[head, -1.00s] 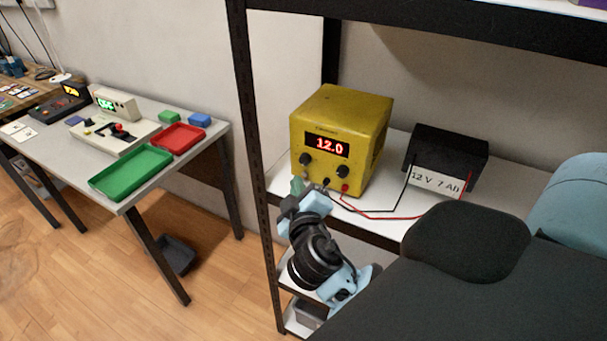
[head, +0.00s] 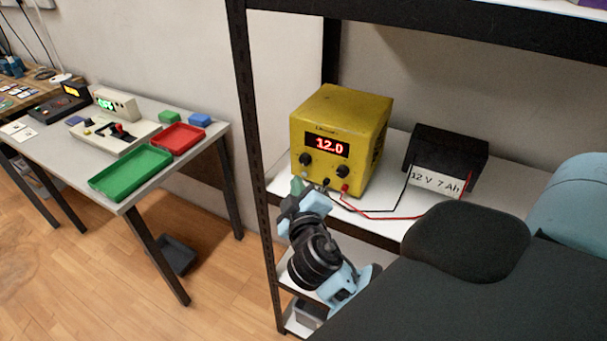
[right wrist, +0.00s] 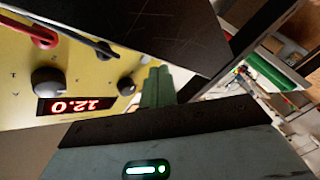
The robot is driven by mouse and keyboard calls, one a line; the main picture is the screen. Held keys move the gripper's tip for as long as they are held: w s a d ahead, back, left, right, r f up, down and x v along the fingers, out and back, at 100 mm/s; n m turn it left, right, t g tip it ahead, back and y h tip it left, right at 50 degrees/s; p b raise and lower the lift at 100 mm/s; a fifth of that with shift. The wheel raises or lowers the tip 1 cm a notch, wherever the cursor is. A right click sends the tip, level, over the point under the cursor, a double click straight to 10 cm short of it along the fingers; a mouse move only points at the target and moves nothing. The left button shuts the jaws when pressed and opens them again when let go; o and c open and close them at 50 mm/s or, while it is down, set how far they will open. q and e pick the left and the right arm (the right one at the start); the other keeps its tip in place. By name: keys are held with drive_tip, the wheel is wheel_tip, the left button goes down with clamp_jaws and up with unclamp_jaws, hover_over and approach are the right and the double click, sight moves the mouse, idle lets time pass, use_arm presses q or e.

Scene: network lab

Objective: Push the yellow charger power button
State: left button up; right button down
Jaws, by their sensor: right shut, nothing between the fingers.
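The yellow charger (head: 363,125) stands on the shelf, its red display (head: 327,145) lit and reading 12.0. Two dark knobs sit below the display, with terminals under them. My right gripper (head: 297,187) is shut and empty, with its green fingertips close to the charger's lower left front corner. In the right wrist view the charger front (right wrist: 85,75) appears upside down, and the shut green fingertips (right wrist: 157,85) are beside one knob. The power button is small and cannot be clearly made out near the fingertips; contact cannot be told. My left gripper is not in view.
A black 12 V 7 Ah battery (head: 447,160) stands right of the charger, joined by red and black leads (head: 385,214). A black shelf post (head: 252,150) stands left of my right arm. A table with a green tray (head: 131,172) and red tray (head: 178,138) is at left.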

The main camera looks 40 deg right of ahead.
drive_tip(key=shift+d, duration=0.15)
drive_tip(key=shift+w+d, duration=0.15)
drive_tip(key=shift+d, duration=0.1)
drive_tip(key=shift+w+d, duration=0.1)
drive_tip(key=shift+d, duration=0.1)
idle(0.7)
drive_tip(key=shift+a, duration=0.1)
drive_tip(key=shift+s+a, duration=0.3)
drive_tip(key=shift+a, duration=0.2)
drive_tip(key=s+a, duration=0.2)
drive_tip(key=a, duration=0.3)
drive_tip(key=shift+s+a, duration=0.15)
drive_tip(key=shift+a, duration=0.15)
idle(0.3)
idle(0.4)
